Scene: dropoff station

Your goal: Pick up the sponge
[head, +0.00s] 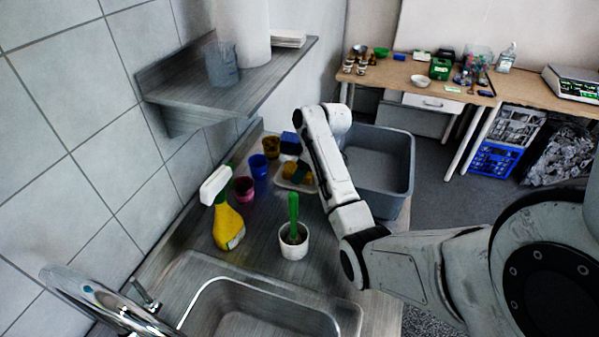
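A small pale tray (283,184) on the steel counter holds yellow-orange blocks (293,171) that look like sponges. They are small, and part of the tray is covered by my arm. A blue block (290,143) stands just behind the tray; I cannot tell whether it is a sponge too. My white arm reaches in from the right, bends over the counter's right edge and rises beside the tray. My gripper's fingers do not show; the wrist end of the arm is above and right of the tray. I see nothing held.
A white cup with a green-handled brush (294,240), a yellow spray bottle (227,222), and red (244,189) and blue (259,167) cups stand near the tray. A sink (260,310) is in front, a grey bin (380,165) at right, a shelf (240,85) above left.

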